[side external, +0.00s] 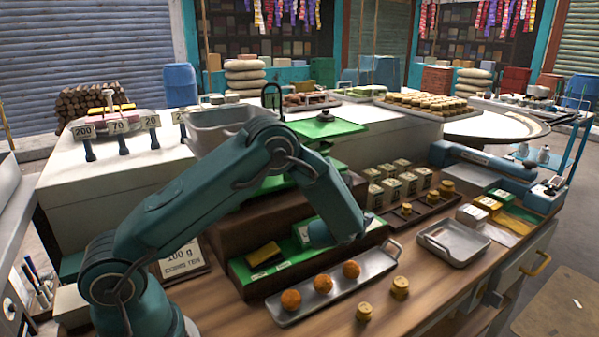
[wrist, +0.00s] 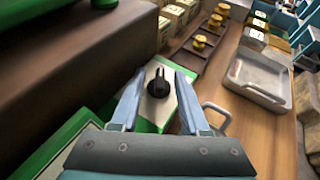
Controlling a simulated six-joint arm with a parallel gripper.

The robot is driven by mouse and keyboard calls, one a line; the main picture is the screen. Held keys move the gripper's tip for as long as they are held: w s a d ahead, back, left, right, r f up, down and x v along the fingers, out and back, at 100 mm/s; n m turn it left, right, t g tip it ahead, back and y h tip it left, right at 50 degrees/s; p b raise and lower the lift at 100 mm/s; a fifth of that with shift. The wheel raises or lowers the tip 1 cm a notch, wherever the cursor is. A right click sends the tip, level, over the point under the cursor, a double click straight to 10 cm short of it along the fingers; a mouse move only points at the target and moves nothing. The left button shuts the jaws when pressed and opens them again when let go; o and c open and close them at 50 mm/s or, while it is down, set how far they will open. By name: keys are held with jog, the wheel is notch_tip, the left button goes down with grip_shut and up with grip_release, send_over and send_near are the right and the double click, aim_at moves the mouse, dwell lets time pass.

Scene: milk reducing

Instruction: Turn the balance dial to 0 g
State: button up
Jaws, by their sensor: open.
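In the side view the balance is a low green housing (side external: 243,284), and my arm hides the dial. The dial's scale marks cannot be read.
A metal tray (side external: 290,318) with three orange balls lies in front of the balance, with two brass weights (side external: 400,287) (side external: 364,312) beside it. An empty metal pan (side external: 455,243) stands to the right. A brown step (wrist: 60,70) rises behind the balance.

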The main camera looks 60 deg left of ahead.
grip_shut()
jog(key=shift+w+n+y, duration=0.1)
jog(key=shift+n+y, duration=0.2)
jog(key=shift+y, duration=0.1)
jog(key=shift+w+d+n+g+y, duration=0.1)
jog(key=shift+d+n+g+y, duration=0.05)
jog(key=shift+n+g+y, duration=0.8)
jog(key=shift+w+d+n+g+y, duration=0.1)
jog(key=shift+n+g+y, duration=0.65)
jog(key=shift+n, duration=0.3)
jog(key=shift+n+g+y, duration=0.4)
jog(key=shift+n+g, duration=0.2)
jog(key=shift+w+r+n+g+y, duration=0.1)
jog(key=shift+n+g+y, duration=0.4)
jog(key=shift+n+g, duration=0.45)
grip_release()
